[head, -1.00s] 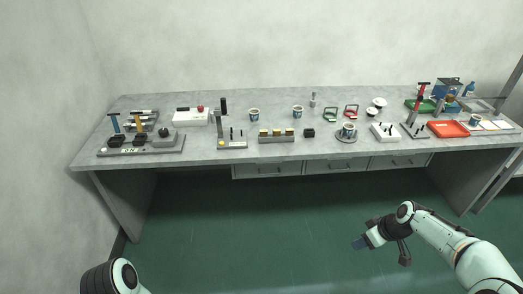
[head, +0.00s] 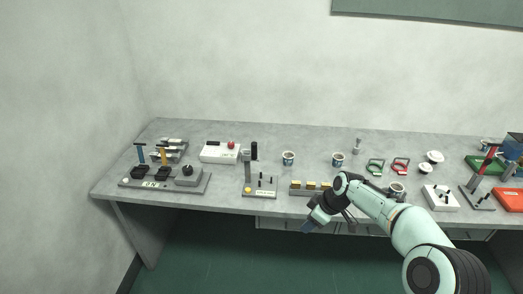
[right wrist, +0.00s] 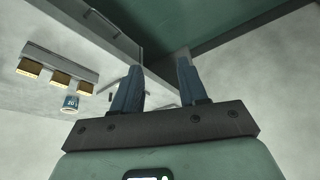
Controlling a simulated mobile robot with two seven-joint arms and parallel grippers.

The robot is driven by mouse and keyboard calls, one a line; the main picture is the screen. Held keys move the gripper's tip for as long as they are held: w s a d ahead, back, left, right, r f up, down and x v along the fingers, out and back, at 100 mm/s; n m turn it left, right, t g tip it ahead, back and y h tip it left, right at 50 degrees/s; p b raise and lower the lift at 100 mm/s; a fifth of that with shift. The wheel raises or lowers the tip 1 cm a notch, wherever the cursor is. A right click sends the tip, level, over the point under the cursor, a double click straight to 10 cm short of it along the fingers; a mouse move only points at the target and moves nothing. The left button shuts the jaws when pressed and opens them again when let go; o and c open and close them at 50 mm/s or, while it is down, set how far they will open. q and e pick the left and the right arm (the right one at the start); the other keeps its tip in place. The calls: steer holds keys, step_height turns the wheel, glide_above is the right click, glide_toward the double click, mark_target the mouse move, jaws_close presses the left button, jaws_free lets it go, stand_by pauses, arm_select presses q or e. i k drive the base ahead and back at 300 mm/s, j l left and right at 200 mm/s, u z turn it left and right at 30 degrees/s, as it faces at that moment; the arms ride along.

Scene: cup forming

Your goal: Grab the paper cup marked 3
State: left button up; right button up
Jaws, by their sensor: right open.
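Several paper cups with blue printed bands stand upright on the grey bench in the head view: one cup (head: 288,158) left of centre, one cup (head: 338,159) to its right, and one cup (head: 397,189) on a round base near the front. Their numbers are too small to read. My right gripper (head: 308,226) is at the bench's front edge, below and apart from the cups. In the right wrist view its two blue fingers (right wrist: 160,78) are spread with nothing between them. A cup (right wrist: 70,102) shows there to the left of the fingers. My left gripper is out of view.
A grey block with gold pieces (head: 312,187) lies close behind my right gripper. A lever stand (head: 260,187), a white box (head: 220,152) and a scale-like device (head: 188,176) stand to the left. A white block (head: 440,197) stands right. Bench (head: 315,150) surface between the two rear cups is clear.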

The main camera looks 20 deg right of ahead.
mark_target(289, 156)
steer(key=i+l+u, duration=0.25)
steer(key=i+l, duration=0.9)
steer(key=l, duration=0.15)
